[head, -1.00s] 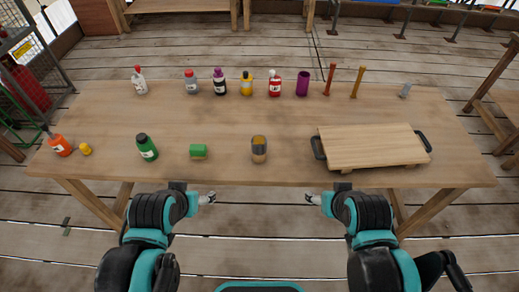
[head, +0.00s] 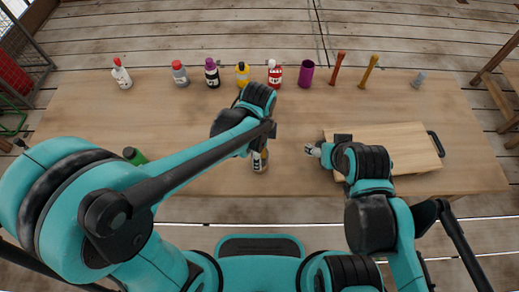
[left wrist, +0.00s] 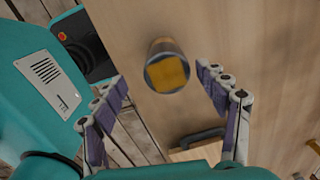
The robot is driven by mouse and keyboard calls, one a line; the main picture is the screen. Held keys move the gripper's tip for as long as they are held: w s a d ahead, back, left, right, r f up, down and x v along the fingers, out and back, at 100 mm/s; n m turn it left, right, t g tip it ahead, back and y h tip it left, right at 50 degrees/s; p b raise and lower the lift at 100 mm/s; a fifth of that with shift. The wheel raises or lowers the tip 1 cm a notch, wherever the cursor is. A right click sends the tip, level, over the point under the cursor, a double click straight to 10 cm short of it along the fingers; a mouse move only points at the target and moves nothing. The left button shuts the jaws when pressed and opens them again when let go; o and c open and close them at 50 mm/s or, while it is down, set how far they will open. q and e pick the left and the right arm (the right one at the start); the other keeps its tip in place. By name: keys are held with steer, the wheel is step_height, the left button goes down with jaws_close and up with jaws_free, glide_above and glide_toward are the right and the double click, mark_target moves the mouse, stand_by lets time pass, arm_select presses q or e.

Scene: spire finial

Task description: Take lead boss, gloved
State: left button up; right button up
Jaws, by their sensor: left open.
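A short cylinder (head: 260,163) with a yellow top stands near the table's front edge in the head view. It also shows upright in the left wrist view, with a grey rim around a flat yellow face (left wrist: 167,73). No label names the lead boss, so I cannot tell if this is it. My left gripper (left wrist: 161,80) is open, its purple-padded fingers spread on either side of the cylinder in the left wrist view; contact is not visible.
A wooden board (head: 405,148) with dark handles lies at the right. Along the back stand several bottles, including a red one (head: 275,73), a purple cup (head: 306,73) and two upright sticks, red (head: 337,69) and amber (head: 369,70). A green bottle (head: 133,155) is partly hidden by my left arm.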

arm_select(q)
steer(key=shift+f+b, duration=0.65)
steer(key=shift+f, duration=0.7)
steer(key=f+b, duration=0.2)
steer(key=f, duration=0.1)
steer(key=w+f, duration=0.1)
steer(key=f, duration=0.1)
steer(key=shift+d+f+b, duration=0.15)
steer(key=shift+b, duration=0.25)
steer(key=shift+s, duration=0.1)
steer(key=shift+c, duration=0.6)
steer(key=c, duration=1.2)
